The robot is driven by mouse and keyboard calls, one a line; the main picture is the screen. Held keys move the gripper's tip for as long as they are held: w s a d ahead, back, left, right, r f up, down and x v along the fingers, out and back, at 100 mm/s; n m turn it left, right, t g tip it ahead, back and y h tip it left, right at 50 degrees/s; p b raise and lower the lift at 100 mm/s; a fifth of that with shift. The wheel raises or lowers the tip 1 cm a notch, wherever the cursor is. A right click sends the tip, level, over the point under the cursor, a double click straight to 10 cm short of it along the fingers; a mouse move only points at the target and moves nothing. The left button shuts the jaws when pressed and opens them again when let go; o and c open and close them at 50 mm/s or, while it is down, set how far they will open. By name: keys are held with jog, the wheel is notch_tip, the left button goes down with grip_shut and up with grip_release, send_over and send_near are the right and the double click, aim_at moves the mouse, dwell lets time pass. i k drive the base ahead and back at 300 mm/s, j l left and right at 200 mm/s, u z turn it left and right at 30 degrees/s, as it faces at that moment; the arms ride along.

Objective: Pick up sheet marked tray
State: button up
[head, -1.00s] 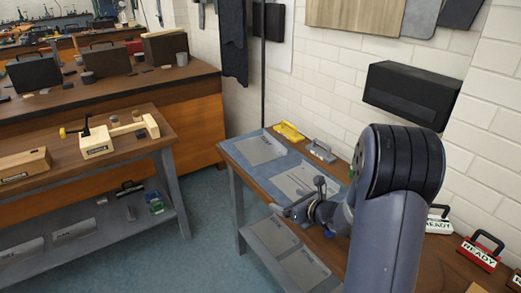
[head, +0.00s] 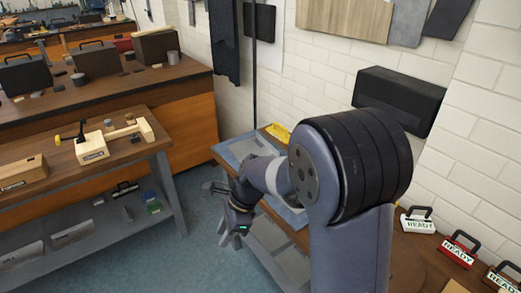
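A flat blue-grey tray (head: 228,153) with a grey sheet (head: 246,150) on it lies at the far-left end of the narrow table by the wall. A second tray beside it is mostly hidden behind my arm; only a piece (head: 290,216) shows. The labels are too small to read. My gripper (head: 229,241) hangs in front of the table's left edge, over the floor side, pointing down. No tray shows in it. Its fingers are small and dark, and I cannot tell how far apart they are.
Grey sheets (head: 291,264) lie on the lower shelf. A yellow-handled item (head: 279,132) stands at the table's back. Boxes marked READY (head: 418,221) stand at right. A workbench (head: 150,150) with wooden parts stands left, across a strip of blue floor (head: 200,260).

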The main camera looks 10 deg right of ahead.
aim_at(257, 145)
jog(key=i+j+z, duration=0.2)
jog(key=z, duration=1.2)
jog(key=i+j+z, duration=0.1)
jog(key=j+z, duration=0.3)
jog(key=j, duration=0.25)
jog(key=j+z, duration=0.35)
jog(key=j, duration=0.25)
jog(key=j+z, duration=0.4)
jog(key=j, duration=0.25)
jog(key=k+j, duration=0.1)
jog(key=j, duration=0.4)
jog(key=k+j, duration=0.1)
jog(key=j, duration=0.35)
jog(key=k+j, duration=0.1)
jog(key=j, duration=0.4)
